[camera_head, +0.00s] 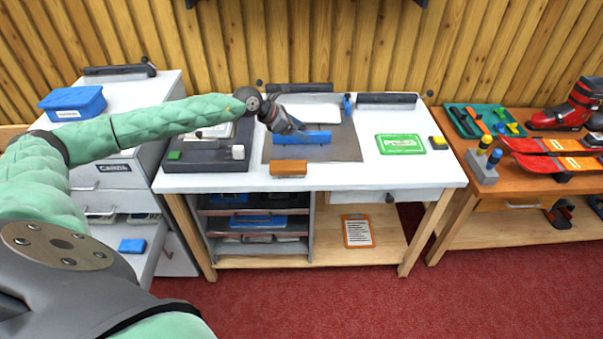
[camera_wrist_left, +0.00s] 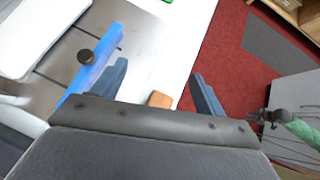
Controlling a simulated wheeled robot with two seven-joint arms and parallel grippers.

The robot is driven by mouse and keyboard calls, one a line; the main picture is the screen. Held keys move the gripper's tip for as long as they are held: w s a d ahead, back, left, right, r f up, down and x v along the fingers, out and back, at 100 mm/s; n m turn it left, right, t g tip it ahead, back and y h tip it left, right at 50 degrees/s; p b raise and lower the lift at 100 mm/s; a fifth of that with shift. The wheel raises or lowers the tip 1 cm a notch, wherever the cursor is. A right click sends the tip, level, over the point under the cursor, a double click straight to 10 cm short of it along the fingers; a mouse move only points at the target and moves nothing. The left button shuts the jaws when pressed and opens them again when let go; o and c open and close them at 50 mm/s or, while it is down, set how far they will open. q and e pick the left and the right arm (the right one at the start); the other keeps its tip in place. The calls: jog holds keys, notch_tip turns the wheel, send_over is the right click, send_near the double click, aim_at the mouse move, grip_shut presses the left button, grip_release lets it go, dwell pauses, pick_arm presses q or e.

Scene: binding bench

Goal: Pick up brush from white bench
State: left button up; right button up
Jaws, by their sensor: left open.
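A brown block-like brush (camera_head: 290,168) lies near the front edge of the white bench (camera_head: 400,172), left of its middle. In the left wrist view the brush (camera_wrist_left: 160,100) shows between my left fingers, partly hidden behind the gripper body. My left gripper (camera_head: 296,127) is open and empty above the bench, farther back than the brush and apart from it. Its two fingers stand wide apart in the left wrist view (camera_wrist_left: 157,88). A small dark gripper shape on a green arm (camera_wrist_left: 268,117), seemingly my right one, shows at the right of that view; its jaws are unclear.
A blue bar (camera_head: 303,138) with a dark knob stands on a grey plate (camera_head: 345,150) close to the left gripper. A dark tool block (camera_head: 205,155) stands left, a green card (camera_head: 400,144) right. The bench front around the brush is mostly clear.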

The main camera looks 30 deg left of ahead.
aim_at(287, 165)
pick_arm(q)
jog(key=s+a+f+m+g+y, duration=0.2)
jog(key=s+f, duration=0.1)
jog(key=s+a+f+g+y, duration=0.1)
jog(key=s+f+g, duration=0.1)
jog(key=shift+s+a+f+m, duration=0.15)
jog(key=shift+s+a+m, duration=0.15)
jog(key=shift+m, duration=0.1)
jog(key=shift+s+a+f+g, duration=0.15)
jog(key=shift+s+g, duration=0.1)
jog(key=shift+g, duration=0.05)
jog(key=shift+s+f+m, duration=0.1)
jog(key=shift+m, duration=0.2)
jog(key=shift+d+f+p, duration=0.2)
jog(key=shift+f+p, duration=0.05)
jog(key=shift+p, duration=0.05)
jog(key=shift+p+x, duration=0.35)
jog(key=shift+x, duration=0.65)
jog(key=p+x, duration=0.3)
jog(key=shift+w+f, duration=0.35)
jog(key=shift+f, duration=0.05)
jog(key=shift+d+f, duration=0.1)
jog(key=shift+f, duration=0.35)
jog(key=shift+w+f, duration=0.1)
pick_arm(e)
notch_tip(287, 165, down, 11)
jog(key=s+d+t, duration=0.1)
jog(key=d, duration=0.2)
jog(key=shift+t, duration=0.3)
